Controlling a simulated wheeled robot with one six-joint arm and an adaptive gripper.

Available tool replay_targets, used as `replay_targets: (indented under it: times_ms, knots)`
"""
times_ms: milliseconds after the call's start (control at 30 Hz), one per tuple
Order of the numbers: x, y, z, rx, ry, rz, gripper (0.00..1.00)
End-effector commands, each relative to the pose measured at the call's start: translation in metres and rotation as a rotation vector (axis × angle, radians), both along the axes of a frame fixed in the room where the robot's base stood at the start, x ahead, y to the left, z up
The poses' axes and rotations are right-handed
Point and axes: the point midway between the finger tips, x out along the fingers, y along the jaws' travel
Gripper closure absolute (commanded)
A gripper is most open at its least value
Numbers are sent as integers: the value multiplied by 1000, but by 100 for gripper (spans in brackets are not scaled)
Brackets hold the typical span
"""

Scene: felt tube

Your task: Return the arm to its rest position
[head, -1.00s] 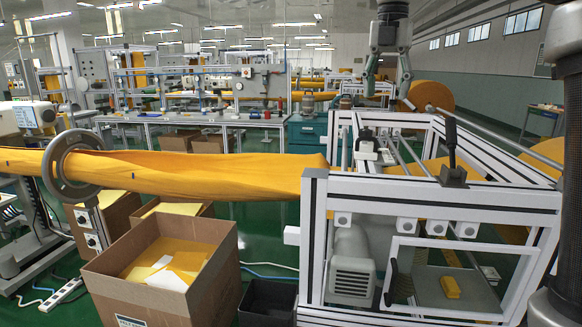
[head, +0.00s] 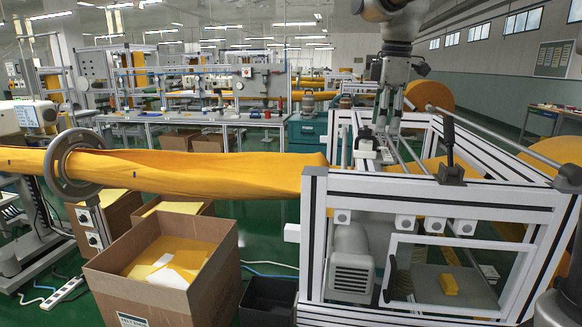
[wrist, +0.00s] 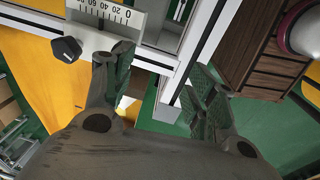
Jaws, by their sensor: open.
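My gripper (head: 389,128) hangs from the upper right of the head view, over the white-framed machine. In the wrist view my gripper (wrist: 160,75) shows its two dark fingers spread apart, with nothing between them. The yellow felt tube (head: 200,172) runs from the left through a grey ring (head: 62,165) to the machine frame (head: 440,193), left of my gripper. Whether the fingers touch any part of the frame cannot be told. My arm's upper links are cut off by the top of the head view.
A cardboard box (head: 150,290) with yellow and white pieces stands at front left, beside a black bin (head: 268,300). A dial with a printed scale (wrist: 105,15) and a brown wooden box (wrist: 262,50) lie close below my wrist. Yellow rolls (head: 428,95) stand behind the machine.

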Motion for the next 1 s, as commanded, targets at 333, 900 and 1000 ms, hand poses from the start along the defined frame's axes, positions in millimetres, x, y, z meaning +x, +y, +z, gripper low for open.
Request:
replay_targets:
  times_ms: [333,900,1000]
  knots:
    - [-164,-100,-94,201,-95,-1168,43]
    - [-261,-145,-120,298,-219,-1368,43]
    - [-261,-145,-120,298,-219,-1367,43]
